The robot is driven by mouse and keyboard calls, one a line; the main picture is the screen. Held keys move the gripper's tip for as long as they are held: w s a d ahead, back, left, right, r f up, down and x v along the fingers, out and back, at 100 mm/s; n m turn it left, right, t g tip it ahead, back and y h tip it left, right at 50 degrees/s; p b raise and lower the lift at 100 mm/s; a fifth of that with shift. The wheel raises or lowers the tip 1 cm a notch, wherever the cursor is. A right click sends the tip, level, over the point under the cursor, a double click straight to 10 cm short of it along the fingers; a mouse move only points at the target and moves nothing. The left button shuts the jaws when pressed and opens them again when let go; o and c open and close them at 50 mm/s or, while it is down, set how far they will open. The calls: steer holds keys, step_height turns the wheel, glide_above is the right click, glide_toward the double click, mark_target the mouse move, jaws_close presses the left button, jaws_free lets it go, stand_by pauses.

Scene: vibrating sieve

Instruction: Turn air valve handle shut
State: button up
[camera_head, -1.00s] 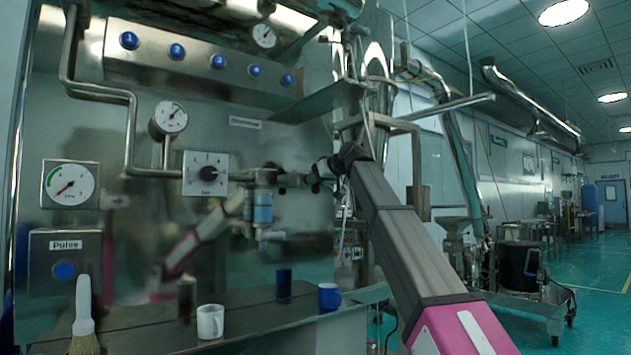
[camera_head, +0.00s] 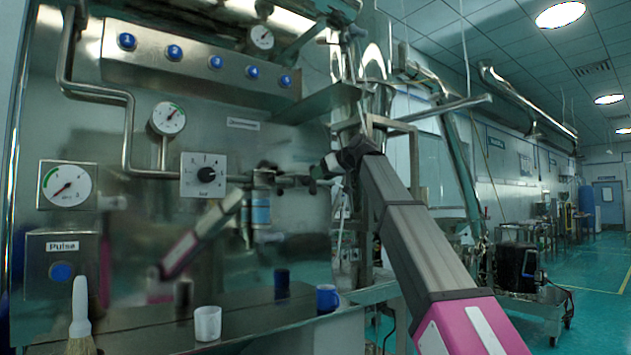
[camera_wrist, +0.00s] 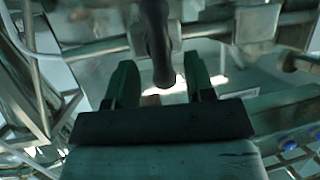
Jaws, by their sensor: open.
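The air valve sits on the horizontal pipe (camera_head: 290,180) right of the black selector knob. Its dark handle (camera_head: 313,184) is small in the head view, near the end of my arm. In the wrist view the dark, rounded handle (camera_wrist: 158,42) hangs from the top, its tip reaching between my two fingers. My gripper (camera_wrist: 161,78) is open, with a finger on each side of the handle and visible gaps. In the head view my gripper (camera_head: 332,164) is just right of the handle, its fingers hard to make out.
A filter with a blue bowl (camera_head: 260,210) hangs below the pipe. A metal shelf (camera_head: 320,105) juts out above my gripper.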

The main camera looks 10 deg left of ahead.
steer(key=v, duration=0.6)
steer(key=shift+w+f, duration=0.1)
stand_by(0.3)
